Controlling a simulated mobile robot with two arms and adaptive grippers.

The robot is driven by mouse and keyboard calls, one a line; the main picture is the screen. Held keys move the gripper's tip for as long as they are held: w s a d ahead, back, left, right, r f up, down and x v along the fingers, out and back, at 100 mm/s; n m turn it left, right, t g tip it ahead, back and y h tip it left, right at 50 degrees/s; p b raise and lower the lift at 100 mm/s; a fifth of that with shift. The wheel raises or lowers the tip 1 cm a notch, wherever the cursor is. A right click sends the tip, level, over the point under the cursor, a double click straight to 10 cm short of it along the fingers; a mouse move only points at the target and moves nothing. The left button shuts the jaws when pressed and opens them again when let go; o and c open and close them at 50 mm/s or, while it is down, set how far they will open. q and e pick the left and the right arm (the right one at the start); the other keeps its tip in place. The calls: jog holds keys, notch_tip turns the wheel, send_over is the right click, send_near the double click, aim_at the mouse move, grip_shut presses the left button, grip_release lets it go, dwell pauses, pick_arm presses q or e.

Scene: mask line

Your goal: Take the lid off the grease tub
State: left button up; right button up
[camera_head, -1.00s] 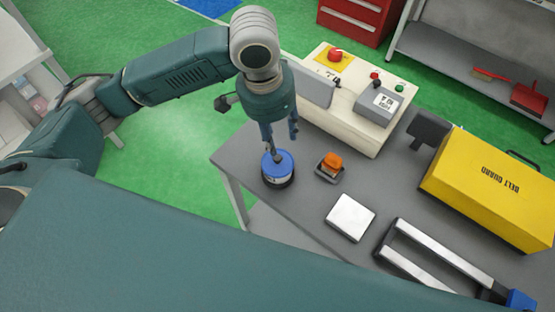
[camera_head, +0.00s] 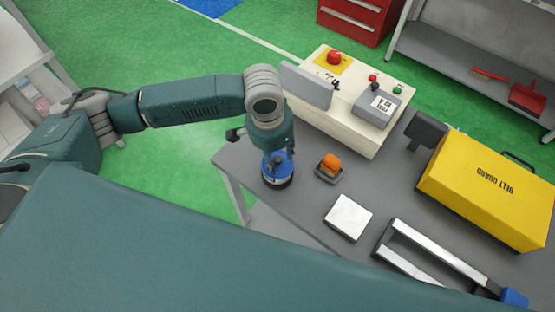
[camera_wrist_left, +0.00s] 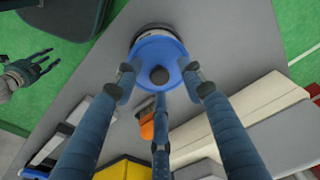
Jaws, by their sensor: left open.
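The grease tub (camera_head: 277,182) is a short, dark-based round tub near the table's left corner. Its blue lid (camera_wrist_left: 175,52) has a dark round knob (camera_wrist_left: 159,75) in the middle. In the head view my left gripper (camera_head: 278,158) is right over the tub and hides part of the lid. In the left wrist view the left gripper (camera_wrist_left: 160,82) is open, its blue-grey fingers spread around the lid's near side and the knob between them. Contact with the lid cannot be told. My right gripper (camera_wrist_left: 46,64) shows at the wrist view's left edge, fingers spread, away from the tub.
An orange item (camera_head: 331,161) in a small grey tray lies right of the tub. A white square block (camera_head: 349,217), a cream control box (camera_head: 345,120), a yellow belt guard (camera_head: 490,190) and a long metal frame (camera_head: 440,250) occupy the grey table (camera_head: 300,212).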

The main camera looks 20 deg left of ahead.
pick_arm(q)
jog(key=c, duration=1)
